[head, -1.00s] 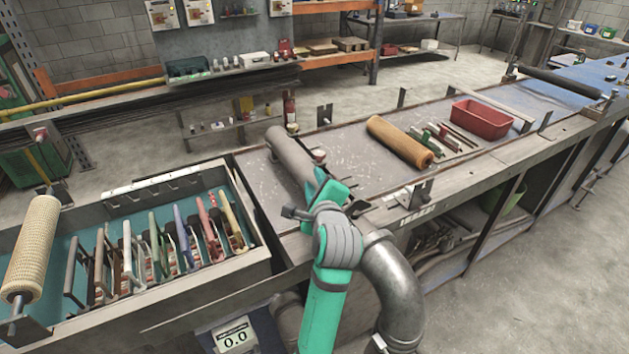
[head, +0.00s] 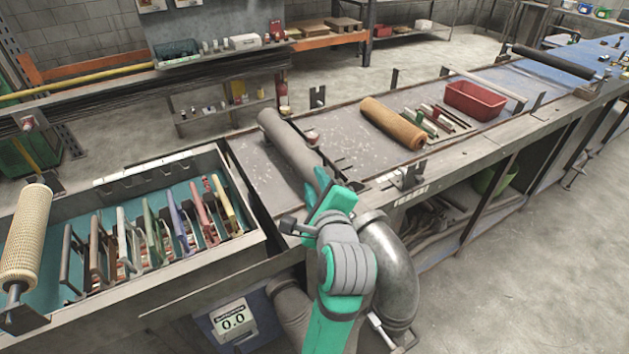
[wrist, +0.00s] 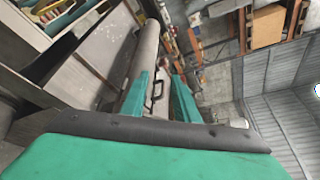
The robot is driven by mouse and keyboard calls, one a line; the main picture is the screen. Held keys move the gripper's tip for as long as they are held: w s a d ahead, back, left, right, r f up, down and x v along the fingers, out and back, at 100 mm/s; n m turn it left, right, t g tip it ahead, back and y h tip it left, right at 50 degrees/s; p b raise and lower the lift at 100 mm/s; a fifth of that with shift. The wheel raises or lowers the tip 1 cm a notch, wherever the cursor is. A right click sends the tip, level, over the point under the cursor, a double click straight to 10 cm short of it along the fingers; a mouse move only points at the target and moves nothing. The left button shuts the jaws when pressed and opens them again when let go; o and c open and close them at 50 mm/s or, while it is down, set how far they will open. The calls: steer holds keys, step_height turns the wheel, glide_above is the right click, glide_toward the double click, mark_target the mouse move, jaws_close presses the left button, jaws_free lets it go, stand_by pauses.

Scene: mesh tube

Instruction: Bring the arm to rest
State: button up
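My arm, green and grey, reaches up from the bottom of the head view. Its gripper (head: 322,194) is over the front edge of the bench (head: 262,205), by the near end of a grey tube (head: 288,140) lying there. In the wrist view, the two green fingers of my gripper (wrist: 163,84) stand apart with no object clearly held between them. The grey tube (wrist: 146,48) runs away beyond the left finger. A small dark handle shape shows in the gap, farther off. Whether a finger touches the tube cannot be told.
A tan roll (head: 392,123) and a red bin (head: 475,101) are on the bench to the right. A tray (head: 160,285) with several coloured-handled tools and a cream mesh roll (head: 27,238) are at left. A large grey pipe (head: 390,270) is beside my arm. Floor at right is clear.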

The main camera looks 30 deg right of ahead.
steer(key=s+a+f+n, duration=0.3)
steer(key=a+f+n, duration=0.15)
steer(key=f, duration=0.25)
steer(key=s+a+f+n+y, duration=0.1)
steer(key=s+a+f+n, duration=0.35)
steer(key=f, duration=0.25)
steer(key=s+a+f+n, duration=0.3)
steer(key=f+n, duration=0.2)
steer(key=f, duration=0.3)
steer(key=s+a+f+n+y, duration=0.2)
steer(key=s+a+n, duration=0.5)
steer(key=s, duration=0.5)
steer(key=s+a+f+n+y, duration=0.2)
steer(key=s+a+n, duration=0.5)
steer(key=s, duration=0.5)
steer(key=shift+s+a+t, duration=0.3)
steer(key=shift+a+t, duration=0.1)
steer(key=shift+a, duration=0.1)
steer(key=shift+a, duration=0.1)
